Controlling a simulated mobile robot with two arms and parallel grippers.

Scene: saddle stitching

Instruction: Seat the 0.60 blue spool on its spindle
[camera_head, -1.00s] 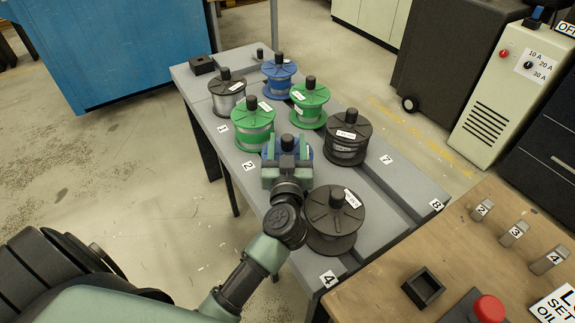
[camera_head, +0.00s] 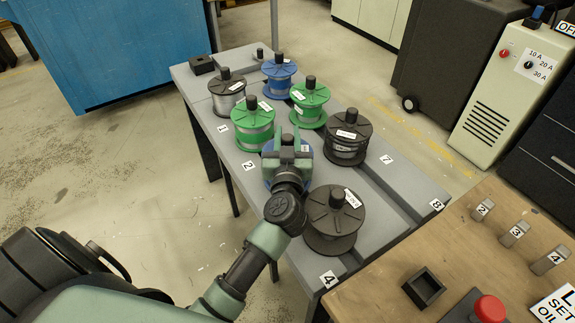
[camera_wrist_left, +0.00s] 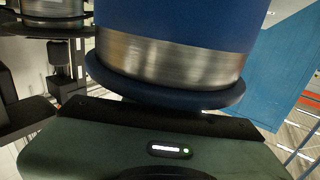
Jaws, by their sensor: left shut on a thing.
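My left gripper (camera_head: 289,143) is shut on a blue spool (camera_head: 269,176) in the near row of the rack, between the spots marked 2 and 4. The fingers and wrist cover most of this spool in the head view. In the left wrist view its blue flange and silver wire (camera_wrist_left: 170,55) fill the upper middle, just beyond the gripper body. Its spindle is hidden, and I cannot tell whether the spool rests on the rack. A second blue spool (camera_head: 279,72) stands upright at the back. I cannot read either spool's size label. My right gripper is not in view.
On the grey rack (camera_head: 393,232), green spools (camera_head: 252,122) stand behind the held spool. A black spool (camera_head: 334,216) stands close in front, another (camera_head: 348,135) to its right. A wooden bench (camera_head: 461,246) with a red button (camera_head: 489,308) lies at lower right.

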